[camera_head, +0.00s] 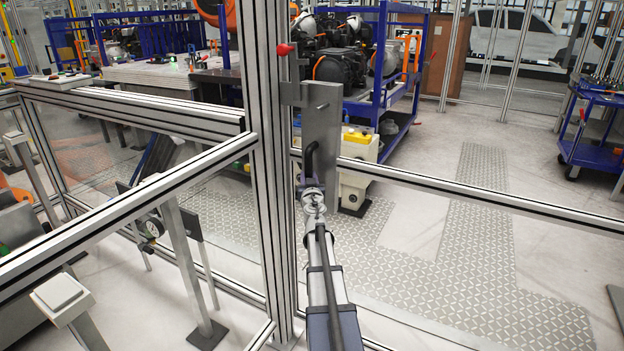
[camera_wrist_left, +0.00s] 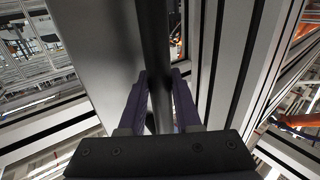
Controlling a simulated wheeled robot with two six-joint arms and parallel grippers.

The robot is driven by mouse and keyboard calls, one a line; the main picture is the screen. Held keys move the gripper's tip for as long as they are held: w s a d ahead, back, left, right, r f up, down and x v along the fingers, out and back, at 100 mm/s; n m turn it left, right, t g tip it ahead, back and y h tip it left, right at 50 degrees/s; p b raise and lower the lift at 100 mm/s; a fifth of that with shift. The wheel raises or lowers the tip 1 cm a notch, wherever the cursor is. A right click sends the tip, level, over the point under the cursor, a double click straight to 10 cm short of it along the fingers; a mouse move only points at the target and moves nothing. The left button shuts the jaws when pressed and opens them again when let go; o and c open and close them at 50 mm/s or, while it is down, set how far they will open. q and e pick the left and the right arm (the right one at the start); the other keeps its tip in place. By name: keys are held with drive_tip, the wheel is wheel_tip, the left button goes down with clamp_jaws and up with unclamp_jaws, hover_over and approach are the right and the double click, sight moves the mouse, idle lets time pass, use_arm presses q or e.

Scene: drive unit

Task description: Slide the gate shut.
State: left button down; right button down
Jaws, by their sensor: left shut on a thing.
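The gate shows as aluminium framing around a grey handle plate (camera_head: 322,122), beside a thick upright post (camera_head: 262,150) in the head view. A dark bar handle (camera_head: 309,160) is fixed to the plate. My left gripper (camera_head: 312,188) is shut on this handle, and its arm reaches in from the bottom. In the left wrist view, the purple fingers of the left gripper (camera_wrist_left: 160,100) stand on both sides of the dark handle (camera_wrist_left: 155,45). The grey plate (camera_wrist_left: 95,40) is to the left there. How far the gate stands open is unclear. My right gripper is not in view.
A horizontal rail (camera_head: 470,192) runs right from the post. Blue shelving (camera_head: 385,75) with machine parts stands behind, and a blue cart (camera_head: 595,130) at the far right. Slanted rails and stands are at left.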

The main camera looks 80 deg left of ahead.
use_arm(q)
drive_tip(key=shift+s+a, duration=0.2)
drive_tip(key=c, duration=0.6)
unclamp_jaws()
drive_tip(key=shift+d, duration=0.5)
drive_tip(key=d, duration=0.6)
drive_tip(key=shift+s+d, duration=0.4)
drive_tip(key=shift+s, duration=0.05)
